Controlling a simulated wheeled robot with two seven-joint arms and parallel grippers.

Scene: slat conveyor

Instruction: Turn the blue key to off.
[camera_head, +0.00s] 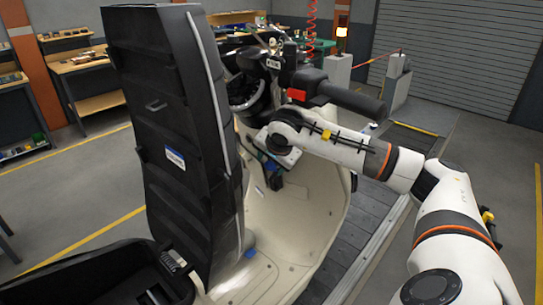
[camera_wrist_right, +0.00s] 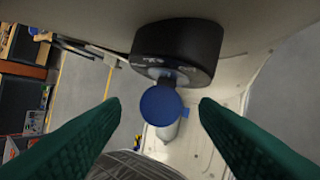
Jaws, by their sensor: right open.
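The blue key (camera_wrist_right: 161,105) shows its round head in the right wrist view, in front of a black lock housing (camera_wrist_right: 178,50). The housing has small pale marks, too blurred to read, so I cannot tell the key's setting. My right gripper (camera_wrist_right: 160,102) is open. Its two green fingers stand left and right of the key head, with a visible gap on each side. In the head view my right gripper (camera_head: 270,170) is low behind the handlebar, against the cream scooter body (camera_head: 315,220), partly hidden by its wrist. My left gripper is not in view.
A tall black panel (camera_head: 165,130) stands left of my right gripper. The black handlebar grip (camera_head: 350,100) with a red switch (camera_head: 297,95) is just above my right wrist. The slatted conveyor (camera_head: 375,205) runs below. Workbenches (camera_head: 85,62) stand at the back left.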

